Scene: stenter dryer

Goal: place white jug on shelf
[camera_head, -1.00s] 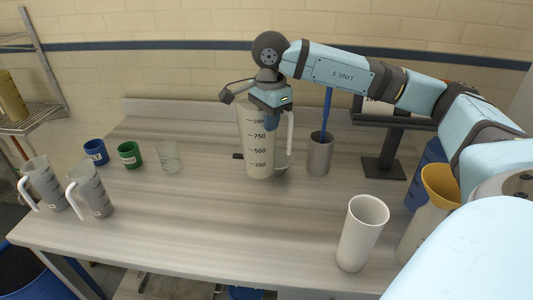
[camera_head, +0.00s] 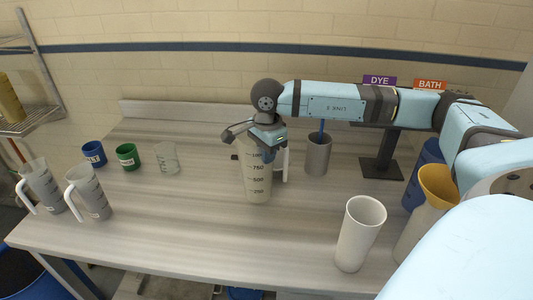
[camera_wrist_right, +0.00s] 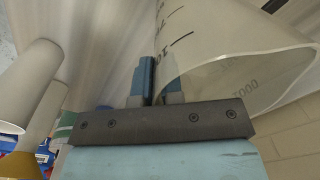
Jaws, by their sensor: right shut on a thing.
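The white jug (camera_head: 257,183) has dark measuring marks and a handle on its right. It stands roughly upright over the middle of the table, partly hidden by my gripper; I cannot tell whether its base touches the table. My right gripper (camera_head: 268,146) is shut on its upper wall near the rim. In the right wrist view, the fingers (camera_wrist_right: 154,85) pinch the wall of the jug (camera_wrist_right: 205,35). A metal rack shelf (camera_head: 32,121) stands at the far left, with a yellow container on it. My left gripper is not in view.
Two greyish jugs (camera_head: 88,192), a blue cup (camera_head: 94,154), a green cup (camera_head: 128,157) and a glass beaker (camera_head: 166,160) stand at left. A metal cup (camera_head: 318,155), a white tumbler (camera_head: 360,235) and a yellow-topped container (camera_head: 437,186) stand at right. The front middle of the table (camera_head: 215,240) is clear.

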